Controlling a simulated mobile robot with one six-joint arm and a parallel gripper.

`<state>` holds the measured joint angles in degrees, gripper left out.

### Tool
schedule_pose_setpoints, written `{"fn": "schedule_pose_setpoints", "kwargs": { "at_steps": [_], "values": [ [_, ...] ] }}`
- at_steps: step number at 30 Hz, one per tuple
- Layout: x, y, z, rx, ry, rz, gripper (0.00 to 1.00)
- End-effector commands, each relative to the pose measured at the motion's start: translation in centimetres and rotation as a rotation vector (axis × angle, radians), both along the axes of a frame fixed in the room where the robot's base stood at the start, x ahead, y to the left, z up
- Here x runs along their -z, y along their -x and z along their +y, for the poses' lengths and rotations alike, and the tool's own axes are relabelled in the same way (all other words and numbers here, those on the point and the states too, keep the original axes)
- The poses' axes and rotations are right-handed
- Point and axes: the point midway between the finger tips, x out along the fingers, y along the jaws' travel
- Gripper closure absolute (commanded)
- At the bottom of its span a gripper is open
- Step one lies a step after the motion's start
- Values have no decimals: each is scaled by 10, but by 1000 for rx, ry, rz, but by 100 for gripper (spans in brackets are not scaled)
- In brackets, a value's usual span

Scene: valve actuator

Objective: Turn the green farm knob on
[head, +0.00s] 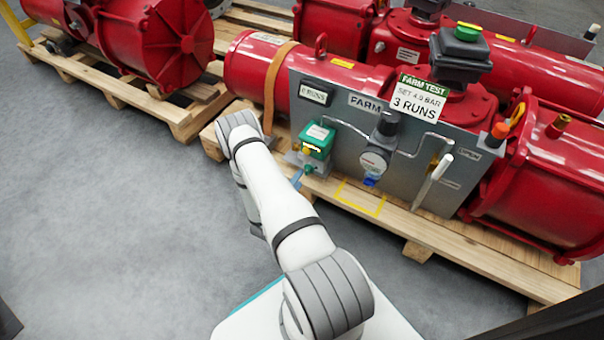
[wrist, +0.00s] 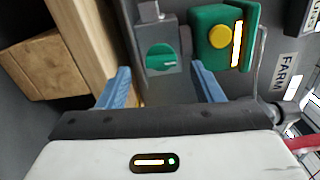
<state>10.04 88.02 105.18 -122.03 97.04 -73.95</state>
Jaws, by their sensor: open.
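The green knob (wrist: 160,57) sits on a small grey block in the wrist view, its grip bar lying roughly across the picture. It also shows small in the head view (head: 308,168), below a green box. My gripper (wrist: 162,78) is open, its two blue fingers on either side of the knob's block, apart from the knob. How near the fingertips are in depth, I cannot tell. In the head view only a bit of a blue finger shows beside the knob; my arm hides the rest.
The green box (head: 317,140) with a yellow button is beside the knob, close to my right finger in the wrist view. The grey panel (head: 340,90) bears a FARM label, a gauge (head: 374,162) and a white-handled lever (head: 432,180). A wooden pallet (head: 480,262) lies beneath.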

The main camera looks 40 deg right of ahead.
Motion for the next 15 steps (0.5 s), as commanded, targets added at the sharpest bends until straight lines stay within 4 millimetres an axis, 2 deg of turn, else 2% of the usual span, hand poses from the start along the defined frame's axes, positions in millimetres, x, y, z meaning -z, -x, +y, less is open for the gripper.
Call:
{"fn": "schedule_pose_setpoints", "kwargs": {
  "at_steps": [3,6,15],
  "values": [
    [-3,6,19,-4,1,2,40],
    [-2,10,29,-2,0,0,40],
    [0,14,36,0,1,-1,40]
  ]
}}
